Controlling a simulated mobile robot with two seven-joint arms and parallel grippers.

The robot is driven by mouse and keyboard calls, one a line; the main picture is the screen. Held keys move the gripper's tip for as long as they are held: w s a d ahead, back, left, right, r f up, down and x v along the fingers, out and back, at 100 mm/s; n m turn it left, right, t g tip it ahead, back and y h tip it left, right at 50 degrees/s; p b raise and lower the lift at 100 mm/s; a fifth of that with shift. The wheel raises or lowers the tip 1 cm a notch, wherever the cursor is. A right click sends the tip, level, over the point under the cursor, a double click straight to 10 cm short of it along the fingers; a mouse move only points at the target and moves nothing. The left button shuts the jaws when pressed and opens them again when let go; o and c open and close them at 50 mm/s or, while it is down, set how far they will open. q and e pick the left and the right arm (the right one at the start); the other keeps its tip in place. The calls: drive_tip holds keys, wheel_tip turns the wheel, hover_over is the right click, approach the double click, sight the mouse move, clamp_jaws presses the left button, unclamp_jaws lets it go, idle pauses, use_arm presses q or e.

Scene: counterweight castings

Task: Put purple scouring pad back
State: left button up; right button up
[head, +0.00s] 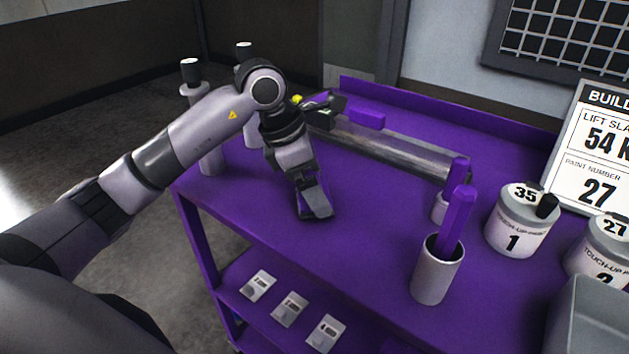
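A small purple block (367,119), which looks like a scouring pad, rests at the back of the purple cart top (385,215), at the far edge of a long grey tray or bar (385,147). Another purple piece (318,98) shows beside a yellow item behind my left wrist; I cannot tell what it is. My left gripper (316,206) points down over the left part of the cart top, in front of the grey bar. A thin purple strip shows beside its fingers; I cannot tell whether it is a held pad or the cart top. My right gripper is out of view.
A grey cup (436,281) holds purple sticks. White numbered pots (516,228) stand at the right, before a sign (598,150). A grey bin (590,325) is at the lower right. Bottles (191,80) stand behind my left arm. Labelled cards (290,308) lie on the lower shelf.

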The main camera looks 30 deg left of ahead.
use_arm(q)
drive_tip(key=shift+r, duration=0.1)
drive_tip(key=shift+a+r, duration=0.1)
drive_tip(key=shift+r, duration=0.2)
drive_tip(key=v, duration=1.1)
drive_tip(key=shift+r+p, duration=0.25)
drive_tip(key=shift+p, duration=0.05)
drive_tip(key=shift+s, duration=0.1)
